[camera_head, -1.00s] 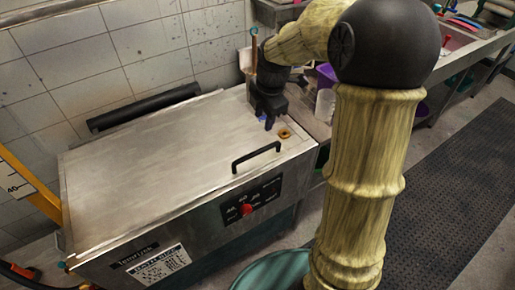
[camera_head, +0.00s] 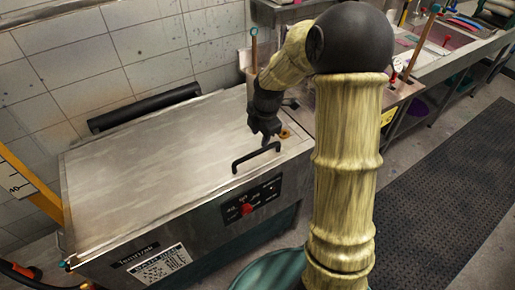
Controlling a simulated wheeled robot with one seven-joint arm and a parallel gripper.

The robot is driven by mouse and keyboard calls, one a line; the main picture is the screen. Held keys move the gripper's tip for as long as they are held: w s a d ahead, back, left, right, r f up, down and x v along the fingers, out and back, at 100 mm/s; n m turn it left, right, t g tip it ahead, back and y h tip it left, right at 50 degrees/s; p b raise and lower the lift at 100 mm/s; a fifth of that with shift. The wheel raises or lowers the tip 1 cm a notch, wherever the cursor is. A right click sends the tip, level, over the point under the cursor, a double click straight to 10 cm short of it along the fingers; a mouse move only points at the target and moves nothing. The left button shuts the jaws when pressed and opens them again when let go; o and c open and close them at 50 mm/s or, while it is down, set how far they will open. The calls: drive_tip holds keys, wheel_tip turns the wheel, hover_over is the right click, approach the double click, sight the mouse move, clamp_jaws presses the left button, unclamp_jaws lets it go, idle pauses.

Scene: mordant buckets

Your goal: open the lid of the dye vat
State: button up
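The dye vat is a steel box (camera_head: 205,222) with a flat metal lid (camera_head: 150,165) that lies closed. A black bar handle (camera_head: 257,157) stands on the lid near its front right edge. My gripper (camera_head: 266,138) points down just above and behind the handle, near its right half. It looks apart from the handle, but the gap is hard to judge. The fingers are small and dark, and whether they are open or shut does not show clearly.
A control panel with a red knob (camera_head: 247,209) is on the vat's front. A long black bar (camera_head: 145,108) runs behind the lid by the tiled wall. A teal bucket (camera_head: 268,272) is on the floor in front. A sink counter (camera_head: 440,45) extends right.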

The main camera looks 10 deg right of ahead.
sight(257, 151)
drive_tip(key=f, duration=0.3)
drive_tip(key=w+f, duration=0.1)
drive_tip(key=f, duration=0.2)
drive_tip(key=f+p, duration=0.1)
drive_tip(key=f, duration=0.1)
drive_tip(key=shift+w+a+f, duration=0.3)
drive_tip(key=shift+w+f, duration=0.05)
drive_tip(key=shift+f, duration=0.05)
drive_tip(key=shift+c, duration=0.5)
clamp_jaws()
